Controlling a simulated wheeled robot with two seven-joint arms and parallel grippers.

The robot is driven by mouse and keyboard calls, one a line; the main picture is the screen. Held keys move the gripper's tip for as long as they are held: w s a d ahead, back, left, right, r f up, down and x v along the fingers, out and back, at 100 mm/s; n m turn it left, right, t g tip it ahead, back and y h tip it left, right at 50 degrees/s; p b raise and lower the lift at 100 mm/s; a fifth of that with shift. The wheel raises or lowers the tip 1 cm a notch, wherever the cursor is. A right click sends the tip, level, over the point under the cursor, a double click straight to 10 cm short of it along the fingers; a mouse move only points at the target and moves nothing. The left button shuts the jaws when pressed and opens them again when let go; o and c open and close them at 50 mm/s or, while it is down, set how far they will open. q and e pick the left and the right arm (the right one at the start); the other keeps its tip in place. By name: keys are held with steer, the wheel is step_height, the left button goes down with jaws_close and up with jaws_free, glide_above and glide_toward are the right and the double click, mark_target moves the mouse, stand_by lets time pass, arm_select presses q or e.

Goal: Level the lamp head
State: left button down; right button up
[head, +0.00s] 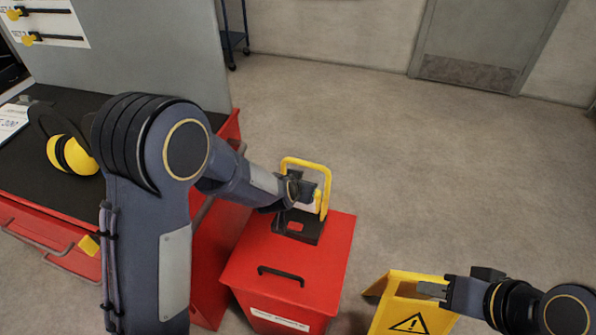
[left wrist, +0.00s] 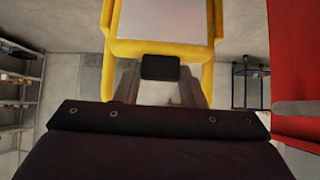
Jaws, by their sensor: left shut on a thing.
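The work lamp stands on a red cabinet, and its yellow-framed lamp head (head: 321,175) shows behind my left gripper. A dark base (head: 299,226) sits under it. In the left wrist view the yellow frame with its pale panel (left wrist: 165,20) fills the top, and a small dark block (left wrist: 160,67) sits at its lower edge. My left gripper (head: 309,192) is shut on this dark block, with a finger on each side. The lamp head's exact tilt is hard to tell. My right gripper (head: 432,289) is low at the right, by a yellow sign; its finger gap does not show.
The red cabinet (head: 290,275) has a black handle on top. A yellow warning sign (head: 408,313) stands right of it. A workbench (head: 60,165) with yellow ear muffs (head: 72,154) is at the left. The floor beyond is clear up to a grey door (head: 480,45).

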arm_select(q)
steer(key=shift+w+d+r+g+p, duration=0.1)
steer(key=shift+w+g+p, duration=0.3)
steer(key=shift+p, duration=0.65)
arm_select(e)
steer(key=shift+r, duration=1.65)
arm_select(q)
steer(key=c, duration=0.9)
jaws_free()
steer(key=p+v, duration=0.1)
steer(key=v, duration=0.6)
steer(key=shift+s+r, duration=0.25)
steer(key=shift+s, duration=0.1)
arm_select(e)
steer(key=shift+r, duration=0.65)
